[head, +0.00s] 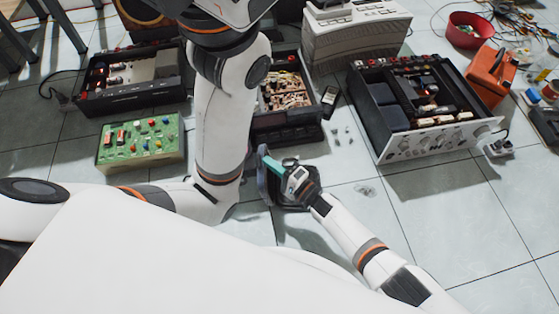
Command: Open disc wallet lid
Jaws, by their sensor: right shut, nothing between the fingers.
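A dark case, which looks like the disc wallet (263,186), lies on the floor at the centre, just in front of the black hi-fi unit. A dark panel stands steeply at its left side, and the rest spreads low under my right gripper. My right gripper (279,168) comes in from the lower right and is shut and empty, with teal at its tip. The tip is over the wallet, close to the raised panel; I cannot tell if they touch. The gripper and wrist hide much of the wallet. My left arm passes just left of it, with its gripper out of view.
An opened black unit (288,128) stands behind the wallet. A green circuit board (142,145) is at left, and an open amplifier (440,138) at right. Small loose parts (343,134) and a clear item (365,190) lie on the tiles. Floor at lower right is free.

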